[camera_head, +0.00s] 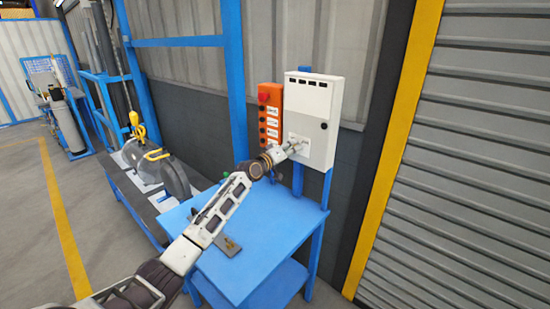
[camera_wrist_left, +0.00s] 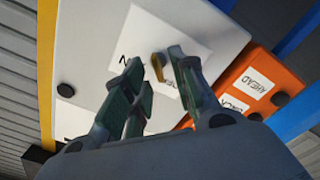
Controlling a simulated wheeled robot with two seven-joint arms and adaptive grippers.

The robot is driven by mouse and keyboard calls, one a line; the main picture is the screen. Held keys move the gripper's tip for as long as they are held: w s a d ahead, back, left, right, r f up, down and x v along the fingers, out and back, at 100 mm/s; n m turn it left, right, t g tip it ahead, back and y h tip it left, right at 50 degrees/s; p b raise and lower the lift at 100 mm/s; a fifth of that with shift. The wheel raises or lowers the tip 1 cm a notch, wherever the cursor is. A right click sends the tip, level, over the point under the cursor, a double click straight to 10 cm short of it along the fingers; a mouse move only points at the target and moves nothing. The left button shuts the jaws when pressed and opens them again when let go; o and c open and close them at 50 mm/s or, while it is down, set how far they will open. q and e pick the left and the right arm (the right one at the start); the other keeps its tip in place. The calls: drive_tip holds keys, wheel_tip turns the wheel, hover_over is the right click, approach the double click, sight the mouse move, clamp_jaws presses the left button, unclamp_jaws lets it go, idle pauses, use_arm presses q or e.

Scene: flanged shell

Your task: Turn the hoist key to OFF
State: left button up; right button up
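A white hoist box (camera_head: 322,100) hangs on a blue post above the blue table. In the left wrist view its face (camera_wrist_left: 85,35) fills much of the upper picture, with a pale, partly hidden label (camera_wrist_left: 175,35). A brass-coloured key (camera_wrist_left: 158,66) stands out from the label. My left gripper (camera_head: 299,145) is at the lower front of the box. In the left wrist view its two fingers (camera_wrist_left: 162,82) are apart, with the key showing in the gap near their tips. I see no finger closed on it. The key is not clear in the head view. My right gripper is not in view.
An orange button panel (camera_head: 270,115) with a red knob is just left of the box; its labels (camera_wrist_left: 258,83) show in the wrist view. The blue table (camera_head: 275,225) below carries a small dark plate (camera_head: 229,246). A grey shutter (camera_head: 480,150) is at right.

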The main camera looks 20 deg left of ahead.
use_arm(q)
drive_tip(key=v, duration=1.1)
idle(0.4)
idle(0.4)
